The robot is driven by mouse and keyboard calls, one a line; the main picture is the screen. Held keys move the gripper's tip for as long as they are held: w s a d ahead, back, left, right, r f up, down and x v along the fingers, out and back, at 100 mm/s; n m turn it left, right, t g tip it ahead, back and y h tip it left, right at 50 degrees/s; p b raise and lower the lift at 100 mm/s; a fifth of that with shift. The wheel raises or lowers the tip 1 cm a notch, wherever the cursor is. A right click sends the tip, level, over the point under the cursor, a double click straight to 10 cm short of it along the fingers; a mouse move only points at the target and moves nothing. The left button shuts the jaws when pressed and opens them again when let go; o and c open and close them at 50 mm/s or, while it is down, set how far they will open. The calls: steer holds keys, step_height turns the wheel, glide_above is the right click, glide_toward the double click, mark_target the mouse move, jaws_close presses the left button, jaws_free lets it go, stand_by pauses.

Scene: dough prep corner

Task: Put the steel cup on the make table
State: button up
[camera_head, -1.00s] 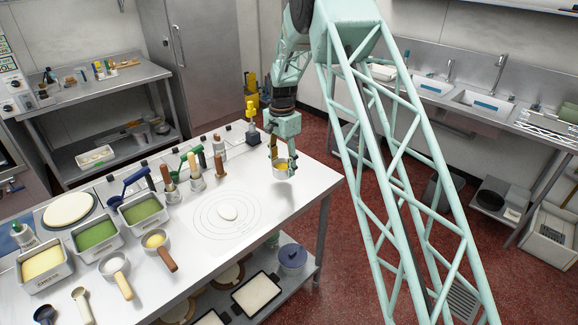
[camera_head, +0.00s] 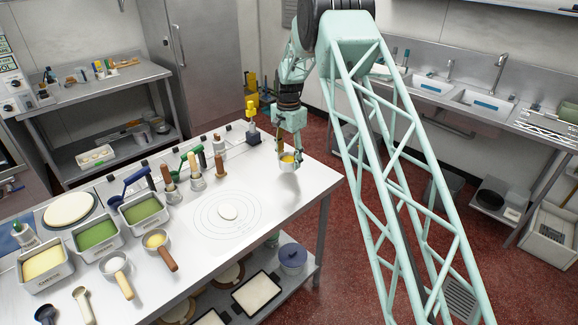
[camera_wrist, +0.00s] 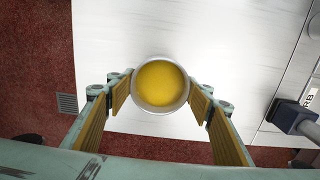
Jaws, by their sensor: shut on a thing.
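The steel cup (camera_head: 287,163) is small and round with yellow contents. My gripper (camera_head: 289,158) is shut on it, with a finger on each side. In the wrist view the cup (camera_wrist: 160,84) sits upright between the yellow finger pads of my gripper (camera_wrist: 161,100), seen from above. The make table (camera_head: 262,215) is the pale worktop below the cup, which is over its far right part. I cannot tell whether the cup's base touches the top or hangs just above it.
A yellow-topped tool (camera_head: 252,122) stands near the back edge. Tubs with green filling (camera_head: 97,235) and several handled tools fill the left side. The top around the cup is clear.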

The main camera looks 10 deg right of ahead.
mark_target(289, 161)
steer(key=shift+w+d+f, duration=0.1)
steer(key=shift+w+f, duration=0.05)
steer(key=shift+f, duration=1.6)
steer(key=shift+f, duration=0.15)
steer(key=o, duration=1.1)
step_height(289, 161, up, 10)
steer(key=shift+r, duration=1.1)
